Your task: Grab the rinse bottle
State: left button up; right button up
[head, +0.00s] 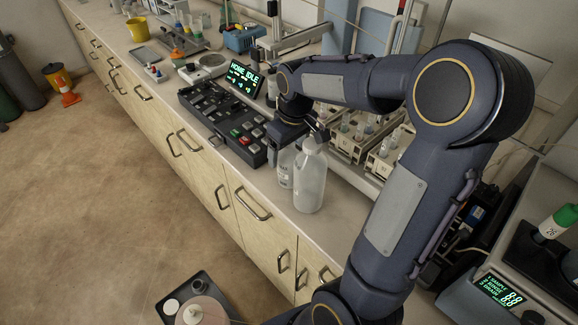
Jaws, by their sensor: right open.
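A translucent white bottle (310,182) with a narrow neck and white top stands upright near the front edge of the bench. It looks like the rinse bottle, though I cannot read a label on it. A second pale bottle (285,170) with some print stands just behind and left of it, partly hidden. My right gripper (298,142) is open and hangs over the tops of the two bottles. One finger is close to the front bottle's neck; I cannot tell whether it touches. My left gripper is out of view.
A black control panel (222,118) with buttons and a lit display (243,78) lie left of the bottles. Racks of vials (352,137) stand behind them, close to my arm. The bench front (262,225) has drawers with handles.

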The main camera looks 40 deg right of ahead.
jog(key=shift+f, duration=0.45)
jog(key=c, duration=1.5)
jog(key=shift+r, duration=0.1)
jog(key=shift+c, duration=0.2)
